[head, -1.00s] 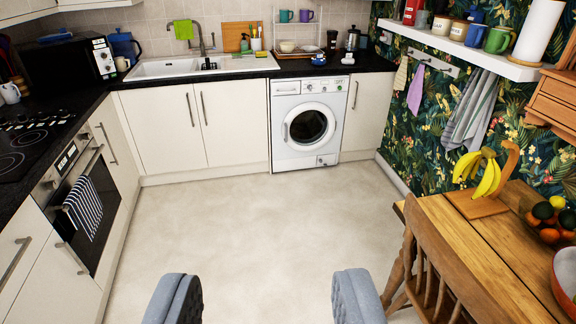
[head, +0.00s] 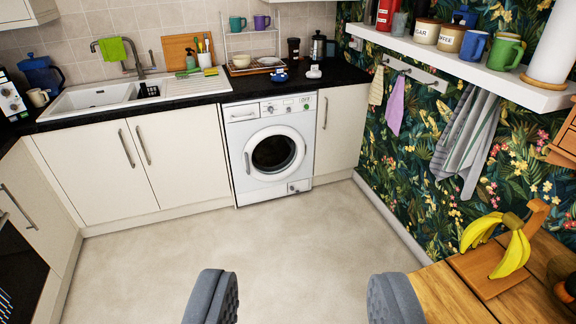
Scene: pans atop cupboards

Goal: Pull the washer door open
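The white washer (head: 268,148) stands under the black worktop between cream cupboards. Its round door (head: 277,153) has a dark glass centre and looks shut, with a handle at the left of its rim. My gripper (head: 303,300) shows its two grey padded fingers at the bottom of the view. They are wide apart with only bare floor seen between them. The gripper is well short of the washer and touches nothing.
Pale open floor (head: 250,245) lies between my gripper and the washer. A wooden table (head: 450,293) with bananas (head: 500,245) is at the lower right, close to my right finger. An oven (head: 20,265) is at the left edge. A shelf (head: 470,65) juts from the right wall.

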